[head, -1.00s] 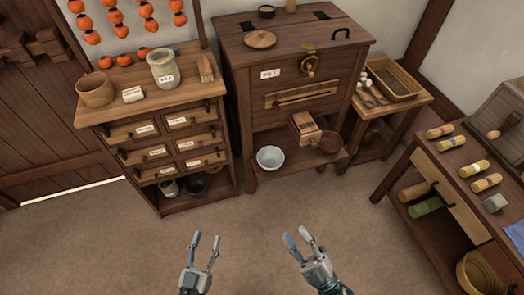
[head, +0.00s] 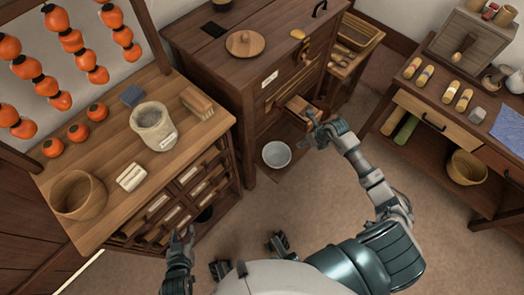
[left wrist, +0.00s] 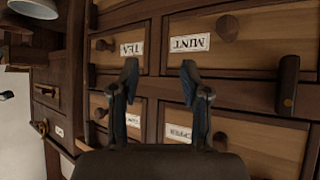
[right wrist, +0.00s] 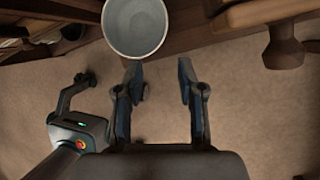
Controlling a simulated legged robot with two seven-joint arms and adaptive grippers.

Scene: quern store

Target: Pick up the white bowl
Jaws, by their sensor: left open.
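The white bowl (head: 276,154) sits upright and empty at the front of the low shelf of the large wooden cabinet. It shows at the top of the right wrist view (right wrist: 135,25) and, partly cut off, in the top left corner of the left wrist view (left wrist: 36,8). My right gripper (head: 314,129) is open and empty, to the right of the bowl in the head view. In the right wrist view the bowl is just beyond its left fingertip. My left gripper (head: 181,233) is open and empty in front of the small labelled drawers (left wrist: 225,50).
A small wooden drawer box (head: 300,106) juts from the cabinet (head: 262,90) beside my right gripper. The drawer chest's top carries a stoneware jar (head: 153,128), a wooden tub (head: 78,194) and a brush (head: 197,103). A side table (head: 440,125) stands at right. The floor between is clear.

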